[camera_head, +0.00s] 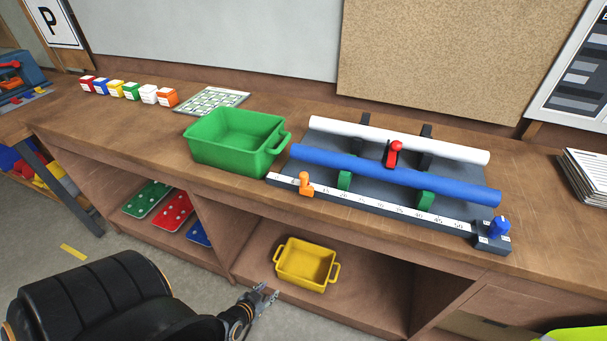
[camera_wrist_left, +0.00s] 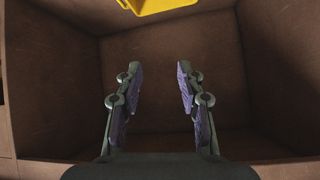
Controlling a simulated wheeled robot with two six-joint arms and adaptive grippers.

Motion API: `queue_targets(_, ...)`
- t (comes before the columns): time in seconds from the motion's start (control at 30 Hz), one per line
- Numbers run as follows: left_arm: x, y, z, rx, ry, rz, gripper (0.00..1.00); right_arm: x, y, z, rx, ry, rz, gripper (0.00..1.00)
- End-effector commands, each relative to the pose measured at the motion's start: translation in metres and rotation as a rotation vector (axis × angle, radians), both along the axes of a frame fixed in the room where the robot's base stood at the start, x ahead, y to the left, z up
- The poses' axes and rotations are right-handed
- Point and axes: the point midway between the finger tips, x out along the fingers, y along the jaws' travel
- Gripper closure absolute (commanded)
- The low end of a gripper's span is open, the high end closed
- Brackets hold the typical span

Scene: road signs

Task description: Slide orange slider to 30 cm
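The orange slider (camera_head: 305,185) sits near the left end of a white scale (camera_head: 375,203) marked with numbers, along the front of a dark fixture on the workbench. The exact number beside it is too small to read. A blue knob (camera_head: 499,228) stands at the scale's right end. My left gripper (camera_head: 268,293) is low in front of the bench, below and to the left of the slider, apart from it. In the left wrist view the left gripper (camera_wrist_left: 160,78) has its fingers spread with nothing between them. My right gripper is in neither view.
A green bin (camera_head: 236,141) stands left of the scale. Blue (camera_head: 395,174) and white (camera_head: 400,139) tubes and a red clamp (camera_head: 393,153) lie behind it. A yellow bin (camera_head: 306,265) sits on the lower shelf near my left gripper. The bench's front edge (camera_head: 240,188) overhangs the shelf.

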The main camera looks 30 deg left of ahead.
Motion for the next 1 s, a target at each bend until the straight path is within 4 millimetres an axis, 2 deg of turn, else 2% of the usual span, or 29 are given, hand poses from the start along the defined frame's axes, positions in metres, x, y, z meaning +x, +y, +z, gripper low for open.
queue_targets(0.03,0.014,0.001,0.042,0.003,-0.067,-0.006,0.62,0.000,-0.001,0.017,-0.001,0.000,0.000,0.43)
queue_targets(0.07,0.023,0.001,0.063,0.003,-0.110,-0.007,0.62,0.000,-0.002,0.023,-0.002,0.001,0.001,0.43)
queue_targets(0.17,0.052,-0.002,0.153,0.000,-0.279,-0.013,0.62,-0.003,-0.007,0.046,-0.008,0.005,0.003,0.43)
queue_targets(0.2,0.062,-0.005,0.194,-0.004,-0.352,-0.013,0.62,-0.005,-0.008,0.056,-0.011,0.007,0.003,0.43)
queue_targets(0.3,0.079,-0.014,0.290,-0.026,-0.517,-0.008,0.62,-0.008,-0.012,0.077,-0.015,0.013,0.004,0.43)
queue_targets(0.4,0.085,-0.022,0.352,-0.049,-0.622,0.002,0.62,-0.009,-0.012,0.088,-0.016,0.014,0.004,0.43)
queue_targets(0.5,0.087,-0.026,0.382,-0.064,-0.673,0.011,0.62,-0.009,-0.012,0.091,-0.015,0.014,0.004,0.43)
queue_targets(0.53,0.087,-0.027,0.385,-0.066,-0.681,0.013,0.62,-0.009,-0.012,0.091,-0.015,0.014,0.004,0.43)
queue_targets(0.73,0.093,-0.026,0.387,-0.068,-0.688,0.016,0.62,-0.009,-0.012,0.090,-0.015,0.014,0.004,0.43)
queue_targets(0.87,0.115,-0.025,0.388,-0.069,-0.691,0.016,0.62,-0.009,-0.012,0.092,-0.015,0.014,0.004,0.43)
queue_targets(1.0,0.147,-0.022,0.388,-0.069,-0.691,0.016,0.62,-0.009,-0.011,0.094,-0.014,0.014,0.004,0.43)
